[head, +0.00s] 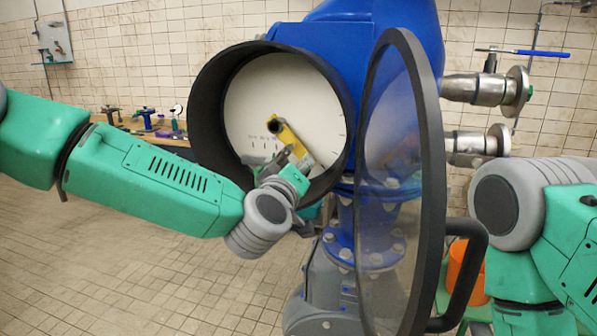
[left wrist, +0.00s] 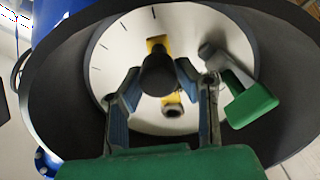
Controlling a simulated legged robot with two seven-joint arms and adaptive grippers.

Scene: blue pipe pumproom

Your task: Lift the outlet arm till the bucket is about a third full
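A yellow arm (head: 292,140) with a dark round knob is mounted on the white face inside a round black housing (head: 222,120). It slants down to the right. My left gripper (head: 283,163) reaches into the housing at the arm's lower part. In the left wrist view, my left gripper (left wrist: 159,72) has its fingers apart, one on each side of the black knob (left wrist: 158,76). Small gaps show, and I cannot tell whether either finger touches. An orange bucket (head: 462,268) stands low at the right, partly hidden by the door handle. Its contents are hidden. My right gripper is out of view.
A clear round door (head: 392,130) with a black rim and handle (head: 478,262) stands open right of the housing. Steel valves (head: 480,90) stick out behind it, one with a blue lever (head: 540,53). Tools lie on a bench (head: 165,138). Tiled floor is clear at left.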

